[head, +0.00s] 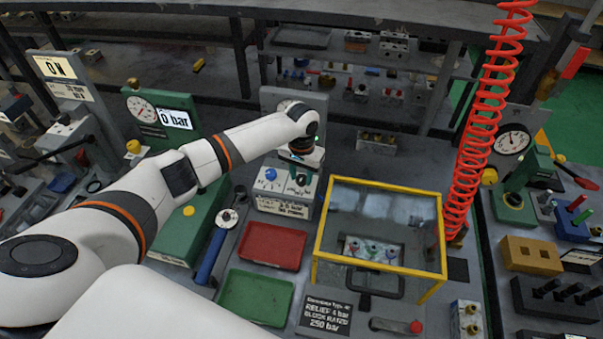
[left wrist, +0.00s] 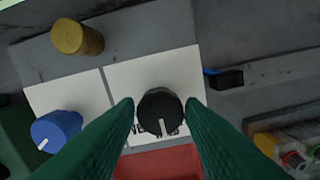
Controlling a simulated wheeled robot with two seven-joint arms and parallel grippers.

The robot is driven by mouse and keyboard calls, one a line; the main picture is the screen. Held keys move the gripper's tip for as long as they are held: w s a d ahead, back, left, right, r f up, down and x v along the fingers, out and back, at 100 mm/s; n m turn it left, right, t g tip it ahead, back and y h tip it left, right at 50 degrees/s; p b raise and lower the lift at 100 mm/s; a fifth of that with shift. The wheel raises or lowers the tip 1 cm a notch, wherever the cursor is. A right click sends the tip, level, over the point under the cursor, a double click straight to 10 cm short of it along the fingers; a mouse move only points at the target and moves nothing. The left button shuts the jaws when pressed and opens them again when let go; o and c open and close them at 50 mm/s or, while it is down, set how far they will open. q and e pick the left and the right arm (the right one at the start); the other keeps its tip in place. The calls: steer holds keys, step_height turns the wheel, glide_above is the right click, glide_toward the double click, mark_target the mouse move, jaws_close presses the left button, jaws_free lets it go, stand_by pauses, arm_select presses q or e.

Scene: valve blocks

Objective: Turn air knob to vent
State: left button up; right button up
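The black knob (left wrist: 160,110) with a white pointer line sits on a white panel in the left wrist view. Its line points toward the bottom of that view, at lettering partly hidden by the knob and fingers. My left gripper (left wrist: 161,104) has its green fingers on either side of the knob, with a narrow gap showing. In the head view my left gripper (head: 301,168) is over the panel's right part and hides the black knob. A blue knob (left wrist: 57,130) sits to its left and also shows in the head view (head: 271,174). My right gripper is not in view.
A brass knob (left wrist: 77,37) stands near the panel. A red tray (head: 272,242) and green tray (head: 255,297) lie in front of the panel. A yellow-framed clear guard (head: 318,250) stands to the right.

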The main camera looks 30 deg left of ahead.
arm_select(q)
steer(key=c, duration=0.5)
steer(key=shift+c, duration=0.2)
steer(key=shift+r+m, duration=0.1)
steer(key=shift+m, duration=0.3)
steer(key=shift+m+p, duration=0.95)
steer(key=shift+m, duration=0.75)
steer(key=m+p, duration=0.1)
steer(key=m, duration=0.3)
steer(key=shift+m, duration=0.3)
steer(key=shift+w, duration=0.1)
steer(key=o, duration=1)
